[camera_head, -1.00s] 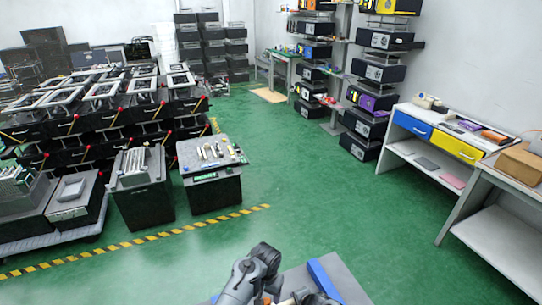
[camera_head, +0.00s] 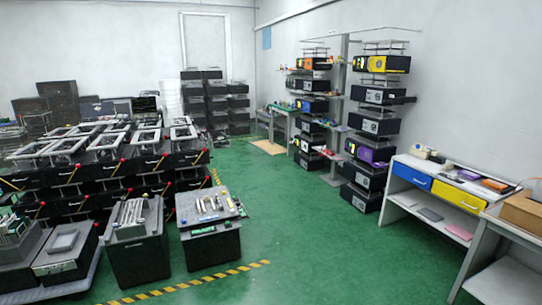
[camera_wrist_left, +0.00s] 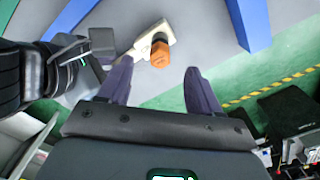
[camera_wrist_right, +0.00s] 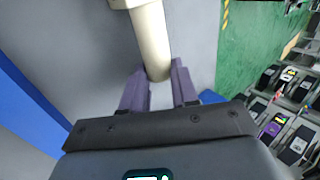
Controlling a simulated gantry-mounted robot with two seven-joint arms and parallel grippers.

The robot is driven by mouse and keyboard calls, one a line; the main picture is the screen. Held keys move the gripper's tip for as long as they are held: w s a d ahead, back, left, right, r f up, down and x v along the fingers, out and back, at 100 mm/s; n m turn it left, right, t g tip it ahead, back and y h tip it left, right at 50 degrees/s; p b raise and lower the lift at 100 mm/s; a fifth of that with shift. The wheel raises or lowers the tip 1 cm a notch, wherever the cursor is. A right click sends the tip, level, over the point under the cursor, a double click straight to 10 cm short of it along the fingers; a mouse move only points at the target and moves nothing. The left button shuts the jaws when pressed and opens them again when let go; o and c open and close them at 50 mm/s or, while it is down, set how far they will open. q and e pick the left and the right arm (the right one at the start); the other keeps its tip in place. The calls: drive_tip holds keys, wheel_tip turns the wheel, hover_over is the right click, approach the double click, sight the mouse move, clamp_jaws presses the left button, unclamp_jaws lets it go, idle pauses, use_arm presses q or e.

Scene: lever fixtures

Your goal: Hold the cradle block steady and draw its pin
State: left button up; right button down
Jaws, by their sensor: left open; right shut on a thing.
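In the left wrist view, a cream piece (camera_wrist_left: 155,38) lies on or over the grey surface, with an orange faceted piece (camera_wrist_left: 160,52) beside it. Which is block and which is pin is unclear. My left gripper (camera_wrist_left: 158,76) is open and empty; the orange piece shows just beyond its fingertips, roughly midway between them. My right gripper (camera_wrist_right: 157,70) is shut on a cream cylinder (camera_wrist_right: 150,40), which runs up to a wider cream part at the top edge. Neither gripper appears in the head view.
Blue bars stand on the grey table (camera_wrist_left: 215,60), at the top in the left wrist view (camera_wrist_left: 248,22) and at the left in the right wrist view (camera_wrist_right: 30,105). The head view shows tool-topped black stands (camera_head: 210,245), shelves (camera_head: 375,125) and open green floor.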

use_arm(q)
drive_tip(key=shift+c, duration=0.4)
drive_tip(key=shift+s+d+m+t+h, duration=0.1)
drive_tip(key=shift+d+m+t+h, duration=0.1)
drive_tip(key=shift+m+t+h, duration=0.3)
drive_tip(key=shift+s+a+r+m+h, duration=0.2)
drive_tip(key=shift+a+r+m+h, duration=0.15)
drive_tip(key=shift+m, duration=0.45)
drive_tip(key=s+a+r+m+t+h, duration=0.1)
drive_tip(key=s+a+m+t+h, duration=0.1)
drive_tip(key=s+a, duration=0.1)
drive_tip(key=shift+y, duration=0.25)
drive_tip(key=shift+w+x, duration=0.15)
drive_tip(key=shift+x, duration=2.8)
drive_tip(key=shift+w+x, duration=0.15)
drive_tip(key=shift+x, duration=2.75)
drive_tip(key=shift+r, duration=0.1)
